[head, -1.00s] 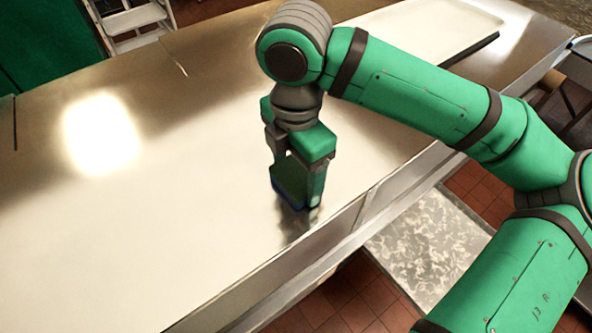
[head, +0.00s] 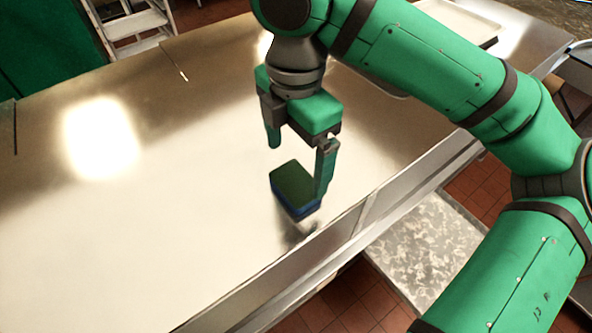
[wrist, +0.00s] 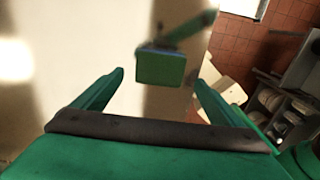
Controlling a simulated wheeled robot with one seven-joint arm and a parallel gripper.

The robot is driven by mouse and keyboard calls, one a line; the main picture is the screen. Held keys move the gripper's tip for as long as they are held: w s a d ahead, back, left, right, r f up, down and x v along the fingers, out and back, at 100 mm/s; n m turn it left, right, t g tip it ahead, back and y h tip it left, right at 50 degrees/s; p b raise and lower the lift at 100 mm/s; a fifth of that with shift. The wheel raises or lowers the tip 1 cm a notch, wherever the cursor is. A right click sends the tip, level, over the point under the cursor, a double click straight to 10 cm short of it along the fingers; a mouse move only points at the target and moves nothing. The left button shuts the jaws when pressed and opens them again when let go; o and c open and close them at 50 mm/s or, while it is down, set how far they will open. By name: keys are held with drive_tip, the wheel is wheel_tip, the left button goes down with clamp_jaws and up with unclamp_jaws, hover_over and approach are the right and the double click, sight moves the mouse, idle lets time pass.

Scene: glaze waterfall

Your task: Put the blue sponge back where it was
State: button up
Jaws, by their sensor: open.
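The sponge (head: 293,187) has a green top and a blue lower layer. It appears to rest flat on the shiny metal counter (head: 150,220), close to the front edge. It also shows in the wrist view (wrist: 160,68), ahead of the fingers and centred between them. My gripper (head: 298,170) is open above the sponge, with one finger up to its left and the other overlapping its right side in the head view. In the wrist view, both fingers (wrist: 160,79) are spread and nothing is between them. The sponge's underside is hidden.
A pale tray (head: 462,20) lies at the counter's far right, partly hidden behind my arm. The counter's left and middle are clear. A raised metal front edge (head: 335,240) runs close to the sponge. A white step ladder (head: 135,22) stands behind the counter.

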sight(295, 181)
wheel_tip(295, 181, up, 6)
drive_tip(key=shift+f, duration=0.15)
idle(0.6)
